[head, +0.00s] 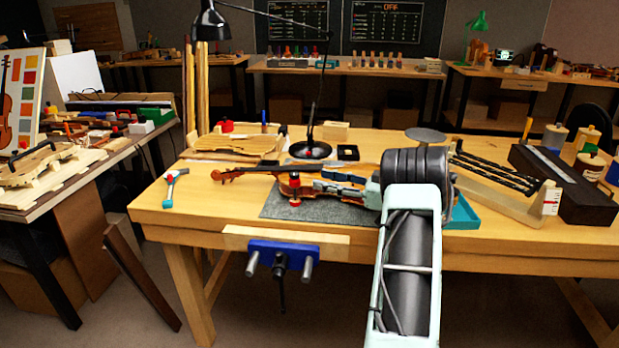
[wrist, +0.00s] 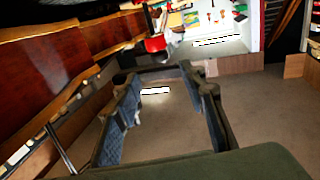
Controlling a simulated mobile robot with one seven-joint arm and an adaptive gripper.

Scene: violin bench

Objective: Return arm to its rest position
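My gripper (head: 322,186) reaches over the workbench (head: 190,215), low beside a violin (head: 262,171) on a grey mat (head: 275,208). Its fingers point left in the head view, close to a red clamp-like piece (head: 295,190) at the violin. In the wrist view the two fingers of my gripper (wrist: 165,85) stand apart with only floor visible between them. The violin's red-brown body (wrist: 45,65) runs along the left of that view, beside the fingers. My arm hides the right part of the mat and violin in the head view; contact cannot be told.
A black lamp (head: 310,149) stands behind the mat. A blue vise (head: 282,256) is on the front edge. A light blue-handled tool (head: 170,188) lies at left. A teal tray (head: 462,215) and a long dark box (head: 565,185) are at right. The bench's front left is clear.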

